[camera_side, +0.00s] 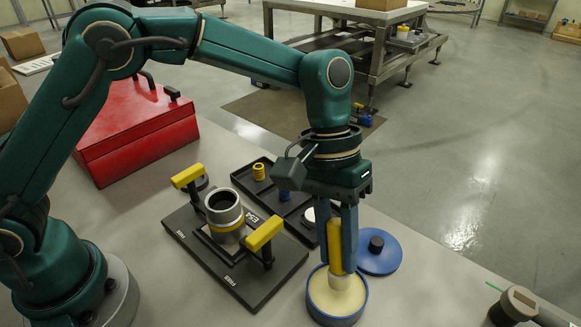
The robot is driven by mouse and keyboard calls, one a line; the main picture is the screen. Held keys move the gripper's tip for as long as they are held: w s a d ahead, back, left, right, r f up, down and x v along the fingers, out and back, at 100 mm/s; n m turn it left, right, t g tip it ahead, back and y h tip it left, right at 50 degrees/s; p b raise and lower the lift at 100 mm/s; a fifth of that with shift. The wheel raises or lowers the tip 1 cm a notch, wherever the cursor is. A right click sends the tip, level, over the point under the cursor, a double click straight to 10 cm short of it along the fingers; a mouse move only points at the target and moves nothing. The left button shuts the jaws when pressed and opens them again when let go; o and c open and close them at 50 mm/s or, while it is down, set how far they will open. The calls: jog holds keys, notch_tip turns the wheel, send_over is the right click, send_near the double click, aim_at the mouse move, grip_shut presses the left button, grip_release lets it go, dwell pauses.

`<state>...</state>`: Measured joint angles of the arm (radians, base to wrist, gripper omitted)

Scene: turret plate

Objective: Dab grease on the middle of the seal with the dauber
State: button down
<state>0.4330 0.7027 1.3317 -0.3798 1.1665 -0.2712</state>
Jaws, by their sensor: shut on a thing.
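My gripper (336,262) points straight down and is shut on the dauber (335,240), which has a yellow handle. The dauber stands upright over a round blue tub (337,317) of cream-coloured grease (322,294). Its pale lower end (342,281) is at or in the grease; I cannot tell how deep. To the left, a grey metal cylinder (224,210) stands on a dark plate (248,288), with a yellow band (229,227) around its lower part. I cannot tell for sure whether this band is the seal.
Two yellow-topped handles (265,233) flank the cylinder. A dark tray (291,207) with small yellow rings (259,172) lies behind. A blue lid (380,262) with a black knob lies right of the tub. A red toolbox (135,130) stands back left. A grey-headed tool (515,305) is at lower right.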

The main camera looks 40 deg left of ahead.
aim_at(338, 224)
jog(key=shift+r, duration=2.75)
jog(key=shift+w+a+r, duration=0.1)
jog(key=shift+w+a, duration=0.15)
jog(key=shift+a, duration=0.1)
jog(key=w+a+r+n, duration=0.2)
jog(key=w+a, duration=0.1)
jog(key=a, duration=0.4)
jog(key=s+a+m, duration=0.1)
jog(key=s+a, duration=0.1)
jog(key=a, duration=0.6)
jog(key=s+a+r, duration=0.1)
jog(key=s+a, duration=0.2)
jog(key=a, duration=0.6)
jog(key=shift+s+r+m, duration=0.3)
jog(key=shift+m, duration=0.1)
